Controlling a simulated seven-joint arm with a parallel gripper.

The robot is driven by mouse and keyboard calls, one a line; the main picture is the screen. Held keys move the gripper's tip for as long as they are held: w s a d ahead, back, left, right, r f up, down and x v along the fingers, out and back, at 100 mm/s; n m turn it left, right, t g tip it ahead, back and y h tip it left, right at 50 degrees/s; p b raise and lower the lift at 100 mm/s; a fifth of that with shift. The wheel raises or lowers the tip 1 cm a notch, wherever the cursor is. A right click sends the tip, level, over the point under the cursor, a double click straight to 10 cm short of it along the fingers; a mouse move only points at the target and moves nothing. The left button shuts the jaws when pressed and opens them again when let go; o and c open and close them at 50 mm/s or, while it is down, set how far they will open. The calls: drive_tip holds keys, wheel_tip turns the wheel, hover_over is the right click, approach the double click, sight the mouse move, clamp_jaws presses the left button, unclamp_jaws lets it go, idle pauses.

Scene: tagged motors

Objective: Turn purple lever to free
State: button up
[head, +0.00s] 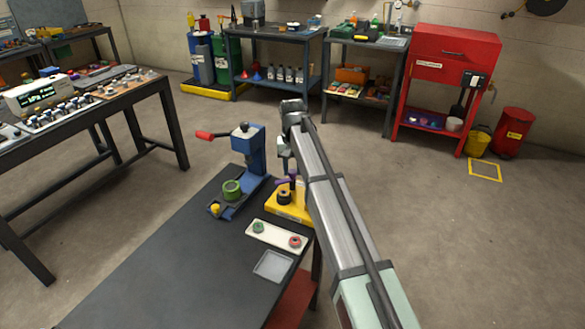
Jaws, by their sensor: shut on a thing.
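The purple lever (283,182) shows as a small purple strip above a yellow base (290,207) at the far right corner of the dark table. A dark round part (284,198) sits on that base, just below the lever. My gripper (289,174) points down over the base and is shut on the purple lever. My arm comes in from the lower right and hides the right side of the base and part of the lever. The fingertips are small, and no "free" marking can be read.
A blue press (250,152) with a red-knobbed handle (204,135) and a green ring (232,188) stands left of the base. A white plate (276,235) with two small round parts and a grey tray (272,265) lie in front. The table's (165,265) left part is clear.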

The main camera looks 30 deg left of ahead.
sight(293, 171)
drive_tip(key=m, duration=0.4)
drive_tip(key=shift+m, duration=2.8)
drive_tip(key=o, duration=1)
drive_tip(key=shift+o, duration=0.2)
wheel_tip(293, 171, up, 14)
drive_tip(key=shift+f, duration=0.2)
